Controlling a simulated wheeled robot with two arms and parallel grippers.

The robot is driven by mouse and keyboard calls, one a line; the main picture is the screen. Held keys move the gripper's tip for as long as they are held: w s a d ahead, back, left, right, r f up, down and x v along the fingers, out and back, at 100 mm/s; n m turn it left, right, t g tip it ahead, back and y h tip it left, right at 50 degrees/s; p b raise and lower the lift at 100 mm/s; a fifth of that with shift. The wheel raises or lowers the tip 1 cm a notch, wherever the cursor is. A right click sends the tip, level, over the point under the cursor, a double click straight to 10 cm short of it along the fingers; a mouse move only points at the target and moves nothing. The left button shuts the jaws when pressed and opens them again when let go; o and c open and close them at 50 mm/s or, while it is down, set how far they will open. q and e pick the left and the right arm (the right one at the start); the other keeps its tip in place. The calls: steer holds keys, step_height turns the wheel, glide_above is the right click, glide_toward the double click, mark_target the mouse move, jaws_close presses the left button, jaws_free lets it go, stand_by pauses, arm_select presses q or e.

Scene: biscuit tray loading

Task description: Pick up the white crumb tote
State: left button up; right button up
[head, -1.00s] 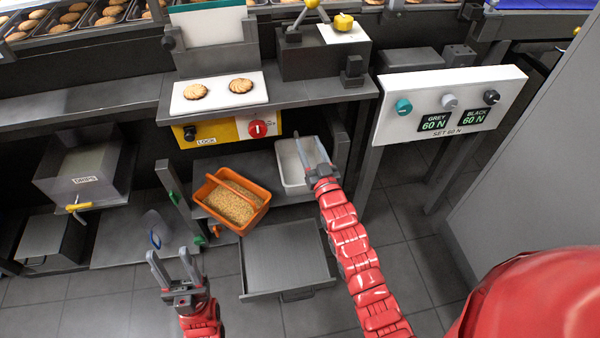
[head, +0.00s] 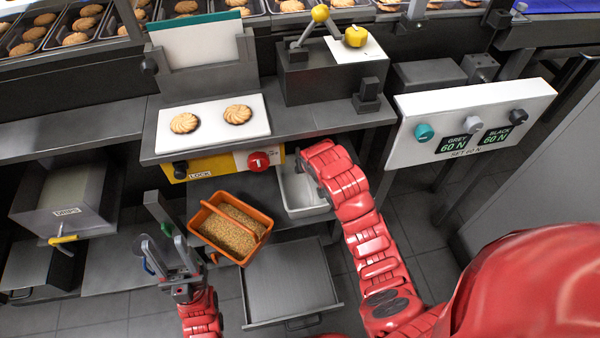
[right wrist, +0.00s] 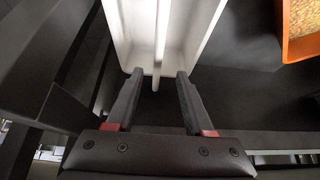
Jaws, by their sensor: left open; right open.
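The white crumb tote (head: 301,200) sits on the low shelf under the biscuit counter, right of an orange basket. My right forearm reaches over its right side in the head view and hides part of it. In the right wrist view the tote (right wrist: 140,30) fills the top middle. My right gripper (right wrist: 157,74) is open at its near end, with a narrow white strip of it between the fingertips; I cannot tell whether they touch it. My left gripper (head: 164,240) is open and empty, left of the orange basket.
The orange basket (head: 262,217) of crumbs stands close left of the tote. A grey open drawer (head: 290,280) lies below. The counter edge (head: 290,126) and yellow lock panel (head: 215,164) overhang the shelf. A white control panel (head: 405,140) stands to the right.

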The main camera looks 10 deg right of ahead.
steer(key=shift+w+f, duration=0.1)
steer(key=shift+w, duration=0.05)
steer(key=shift+b+x, duration=0.35)
steer(key=shift+x, duration=0.65)
steer(key=b+x, duration=0.1)
steer(key=x, duration=0.4)
steer(key=shift+d+b, duration=0.15)
steer(key=shift+b, duration=0.15)
steer(key=shift+w, duration=0.1)
steer(key=shift+f, duration=0.15)
jaws_close()
stand_by(0.9)
